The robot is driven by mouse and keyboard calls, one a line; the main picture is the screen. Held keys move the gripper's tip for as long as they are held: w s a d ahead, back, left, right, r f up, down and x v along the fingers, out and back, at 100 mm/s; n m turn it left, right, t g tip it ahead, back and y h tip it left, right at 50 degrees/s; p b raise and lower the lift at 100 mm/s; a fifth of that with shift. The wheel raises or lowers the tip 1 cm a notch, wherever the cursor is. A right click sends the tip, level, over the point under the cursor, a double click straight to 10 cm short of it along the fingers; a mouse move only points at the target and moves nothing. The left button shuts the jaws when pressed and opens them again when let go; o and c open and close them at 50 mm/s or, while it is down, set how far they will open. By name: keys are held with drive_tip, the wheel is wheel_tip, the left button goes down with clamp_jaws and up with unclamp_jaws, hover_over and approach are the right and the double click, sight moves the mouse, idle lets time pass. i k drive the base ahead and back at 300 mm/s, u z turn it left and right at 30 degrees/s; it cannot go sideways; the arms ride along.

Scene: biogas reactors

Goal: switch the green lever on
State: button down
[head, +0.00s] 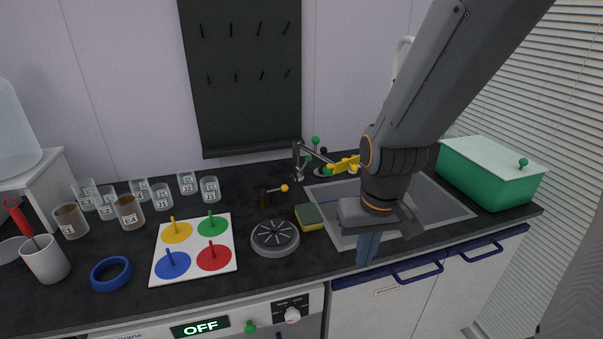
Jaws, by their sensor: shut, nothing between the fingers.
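A green ball knob (315,140) stands up behind the sink, close to the faucet. A second green knob (250,327) sits on the white front panel below the counter, right of a display (200,327) reading OFF. I cannot tell which one is the green lever, or its exact position. My gripper (368,250) hangs from the right over the front edge of the sink, pointing down. It is shut and empty. It is apart from both green knobs, right of the panel knob and in front of the one behind the sink. My arm hides part of the sink.
A white board (159,268) with coloured discs and pegs, a round dark grey disc (275,237) and a sponge (309,217) lie left of the sink (345,230). Several glasses (210,189) stand at the back left. A green box (480,180) stands right. Blue handles (418,270) protrude below.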

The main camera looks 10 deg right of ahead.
sight(300, 173)
drive_tip(key=k, duration=0.1)
drive_tip(key=u, duration=1.9)
drive_tip(key=k, duration=0.85)
drive_tip(key=z, duration=1.7)
drive_tip(key=i, duration=1)
drive_tip(key=u, duration=0.05)
